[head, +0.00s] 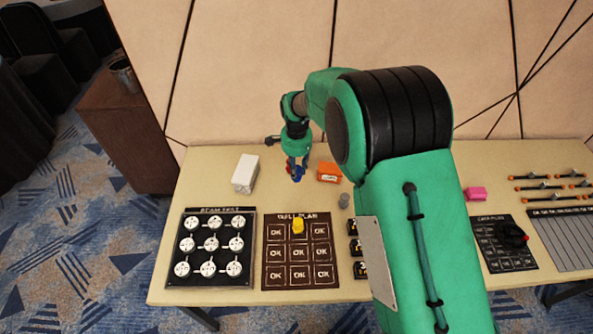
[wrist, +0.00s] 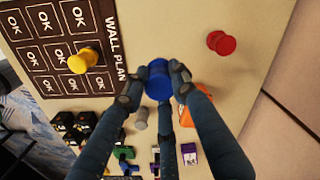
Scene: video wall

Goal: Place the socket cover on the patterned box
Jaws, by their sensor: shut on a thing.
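My gripper (head: 297,168) is shut on a blue round piece (wrist: 158,80), which sits between the fingertips in the wrist view. In the head view the blue piece (head: 297,179) hangs low at the back of the table; I cannot tell whether it is the socket cover. An orange box (head: 328,172) with a pale marked front stands just right of my gripper. In the wrist view my fingers partly hide the orange box (wrist: 201,91). A plain white box (head: 245,173) stands to the left. I cannot tell for sure which box is the patterned one.
A brown board (head: 267,285) bears a yellow knob (head: 298,227). A black board (head: 249,281) with white sockets lies left. A grey cylinder (head: 344,200) stands near my gripper. A red round piece (wrist: 221,43) shows in the wrist view. A pink block (head: 475,194) lies right.

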